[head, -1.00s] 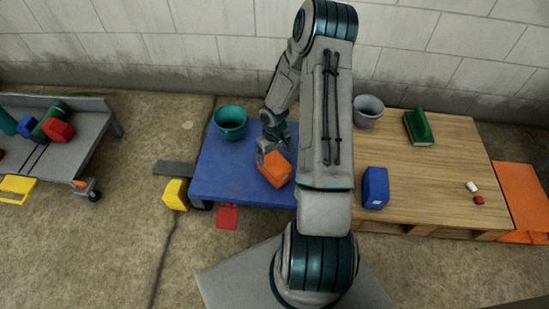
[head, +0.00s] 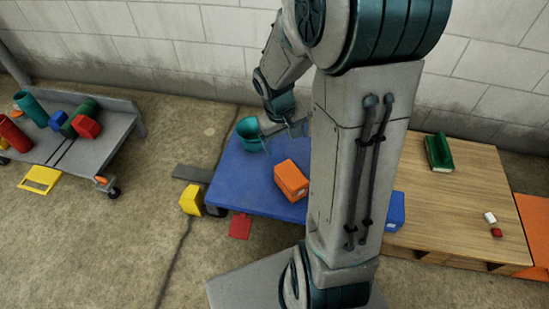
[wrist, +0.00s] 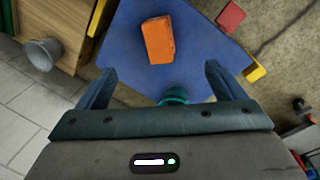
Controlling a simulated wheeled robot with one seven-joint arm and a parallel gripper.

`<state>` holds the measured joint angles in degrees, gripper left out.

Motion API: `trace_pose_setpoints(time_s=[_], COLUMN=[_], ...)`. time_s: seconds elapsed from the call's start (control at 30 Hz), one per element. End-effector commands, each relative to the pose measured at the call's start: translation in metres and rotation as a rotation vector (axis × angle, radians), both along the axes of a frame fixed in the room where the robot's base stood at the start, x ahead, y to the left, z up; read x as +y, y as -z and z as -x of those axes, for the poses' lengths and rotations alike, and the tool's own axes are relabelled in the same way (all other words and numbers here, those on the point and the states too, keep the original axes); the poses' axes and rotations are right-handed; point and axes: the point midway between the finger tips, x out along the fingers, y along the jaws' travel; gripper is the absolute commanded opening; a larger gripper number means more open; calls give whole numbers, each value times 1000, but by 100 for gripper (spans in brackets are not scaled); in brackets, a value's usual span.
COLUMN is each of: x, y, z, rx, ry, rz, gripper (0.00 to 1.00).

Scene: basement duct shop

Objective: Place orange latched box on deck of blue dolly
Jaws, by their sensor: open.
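The orange latched box (head: 291,180) rests on the blue deck of the dolly (head: 241,184), near its middle. Nothing is holding it. In the wrist view the orange box (wrist: 158,40) lies on the blue deck (wrist: 205,50), beyond my fingertips. My gripper (head: 285,135) is open and empty, above the deck and clear of the box. In the wrist view my gripper's two fingers (wrist: 158,80) stand wide apart with a gap to the box. My arm hides the right part of the deck in the head view.
A teal bucket (head: 249,133) stands on the deck's far left. A blue box (head: 396,211) and a green object (head: 439,152) are on the wooden pallet (head: 450,205) to the right. A yellow block (head: 191,200) is beside the dolly. A grey cart (head: 95,150) stands at left.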

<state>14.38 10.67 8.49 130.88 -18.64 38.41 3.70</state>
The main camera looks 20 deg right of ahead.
Motion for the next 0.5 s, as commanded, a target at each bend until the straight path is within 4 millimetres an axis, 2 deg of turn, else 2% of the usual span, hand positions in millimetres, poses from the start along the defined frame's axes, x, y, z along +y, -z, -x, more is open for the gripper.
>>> trace_pose_setpoints(time_s=[0.03,0.2,0.33,0.5], x=[9,38,58,76], y=[-16,-56,-77,-91], z=[10,50,81,109], rx=[-17,-51,-74,-91], ry=[6,37,53,61], rz=[-1,-44,-96,-158], gripper=[90,90,90,90])
